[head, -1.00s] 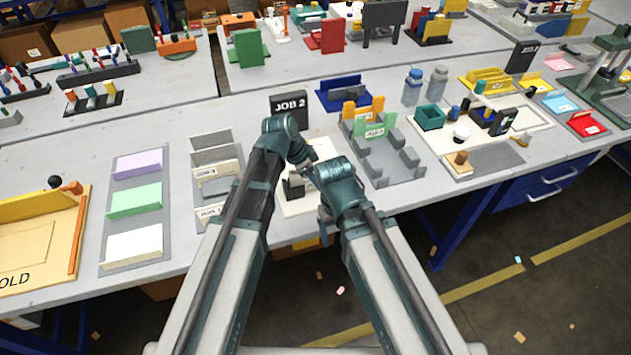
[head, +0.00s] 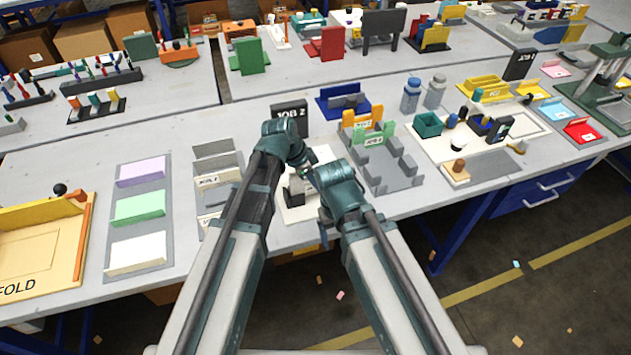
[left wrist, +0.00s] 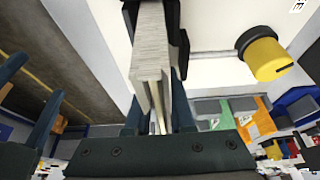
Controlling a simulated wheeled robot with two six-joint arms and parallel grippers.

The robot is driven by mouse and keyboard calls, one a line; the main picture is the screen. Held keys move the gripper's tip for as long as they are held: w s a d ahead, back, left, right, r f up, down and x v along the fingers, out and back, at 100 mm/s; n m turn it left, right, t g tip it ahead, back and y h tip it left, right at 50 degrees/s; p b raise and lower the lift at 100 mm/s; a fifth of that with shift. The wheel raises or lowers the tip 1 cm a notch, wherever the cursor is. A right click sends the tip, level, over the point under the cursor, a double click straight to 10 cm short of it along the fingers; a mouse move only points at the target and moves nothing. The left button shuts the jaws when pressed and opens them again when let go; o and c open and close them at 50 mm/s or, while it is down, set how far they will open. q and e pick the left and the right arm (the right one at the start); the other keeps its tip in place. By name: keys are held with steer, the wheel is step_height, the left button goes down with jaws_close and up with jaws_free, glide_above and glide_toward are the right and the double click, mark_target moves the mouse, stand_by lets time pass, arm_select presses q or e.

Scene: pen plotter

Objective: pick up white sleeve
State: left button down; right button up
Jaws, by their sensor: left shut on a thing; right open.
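In the left wrist view my left gripper (left wrist: 158,118) is shut on a pale, finely striped upright piece (left wrist: 152,55) with thin white and cream layers. It appears to be the white sleeve, though its full shape is hidden. It stands against a black holder (left wrist: 178,40). In the head view the left gripper's tips are mostly hidden behind its own wrist. My right gripper (head: 316,178) is open and empty close beside it, over a white board (head: 300,212) bearing a dark block (head: 296,192). The right fingers also show at the left of the wrist view.
A sign reading JOB 2 (head: 289,116) stands behind the grippers. A grey rack (head: 217,152) is left of them, and a grey fixture (head: 392,176) with green and orange parts is right. Purple, green and white blocks lie on a grey tray (head: 158,196). The table's front edge is near.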

arm_select(q)
step_height(320, 180, up, 8)
steer(key=p, duration=0.6)
steer(key=shift+f+p, duration=0.1)
steer(key=shift+p, duration=0.25)
steer(key=shift+f, duration=0.1)
